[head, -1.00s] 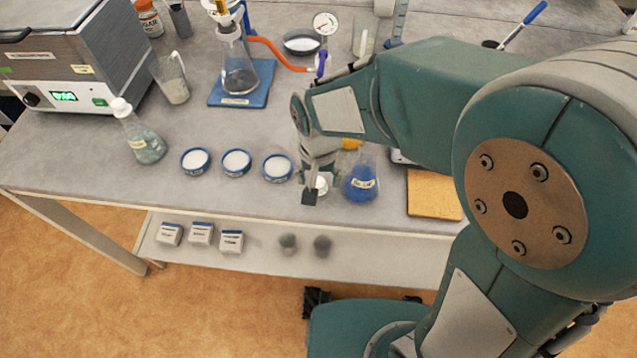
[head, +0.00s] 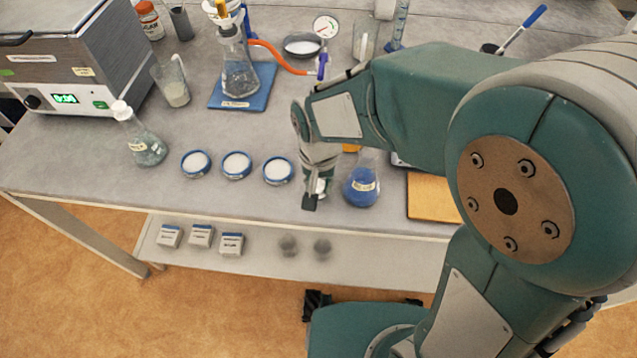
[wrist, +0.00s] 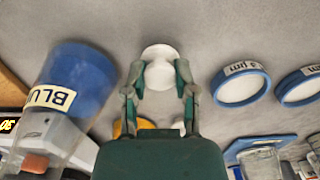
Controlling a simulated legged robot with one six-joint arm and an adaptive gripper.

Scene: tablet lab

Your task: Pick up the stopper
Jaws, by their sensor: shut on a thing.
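The white stopper (wrist: 160,52) shows in the wrist view, its wide round top and narrower part between the two fingertips. My gripper (wrist: 160,76) is shut on it, with a finger on each side. In the head view my gripper (head: 312,198) points down near the front edge of the bench, just left of the blue flask. Only a little of the stopper (head: 321,187) shows there, as the fingers cover most of it. I cannot tell whether it touches the bench.
The flask of blue liquid (head: 361,188) stands close to the right of my gripper. Several blue-rimmed white dishes (head: 236,165) stand in a row to its left. A stoppered flask (head: 146,148) is farther left. An orange board (head: 433,196) lies at the right.

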